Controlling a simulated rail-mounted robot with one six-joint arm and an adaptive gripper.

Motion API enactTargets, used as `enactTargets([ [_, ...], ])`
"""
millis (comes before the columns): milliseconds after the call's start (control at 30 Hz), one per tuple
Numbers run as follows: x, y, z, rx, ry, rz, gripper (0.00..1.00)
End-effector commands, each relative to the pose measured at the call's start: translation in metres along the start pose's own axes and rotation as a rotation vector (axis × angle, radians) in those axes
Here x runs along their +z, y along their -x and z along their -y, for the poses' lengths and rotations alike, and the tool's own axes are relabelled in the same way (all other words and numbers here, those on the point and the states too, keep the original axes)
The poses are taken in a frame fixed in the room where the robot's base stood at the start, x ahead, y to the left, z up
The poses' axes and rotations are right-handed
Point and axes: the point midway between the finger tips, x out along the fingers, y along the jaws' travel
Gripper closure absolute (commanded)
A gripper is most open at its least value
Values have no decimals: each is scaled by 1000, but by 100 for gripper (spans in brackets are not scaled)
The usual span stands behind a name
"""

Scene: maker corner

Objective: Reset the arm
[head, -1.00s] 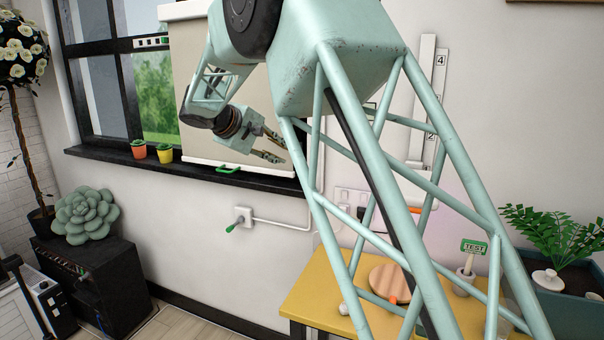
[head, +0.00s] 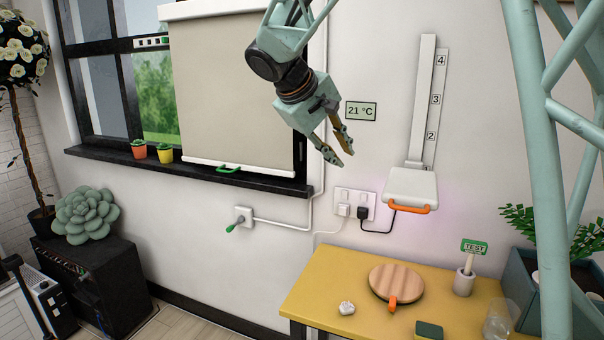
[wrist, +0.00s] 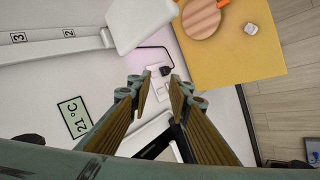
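My gripper (head: 345,146) hangs in the air in front of the wall, left of the wall slide with the numbered scale and beside the small 21 °C display. Its fingers point down and to the right. In the wrist view, my gripper (wrist: 160,88) shows its two fingers apart with a gap between them and nothing held. The wall sockets show beyond the gap. The upper arm links pass out of the top of the head view.
A yellow table (head: 330,280) below holds a round wooden board (head: 396,280), a small white lump (head: 346,308) and a TEST sign in a pot (head: 465,282). A white slide platform (head: 410,185) with an orange handle is on the wall. A window blind (head: 235,90) hangs at left.

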Motion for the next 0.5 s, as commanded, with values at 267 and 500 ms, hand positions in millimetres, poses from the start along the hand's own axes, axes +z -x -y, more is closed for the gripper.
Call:
enactTargets([
  [267,67,16,-8,-66,-64,26,82],
  [500,122,30,-8,-121,-118,44,82],
])
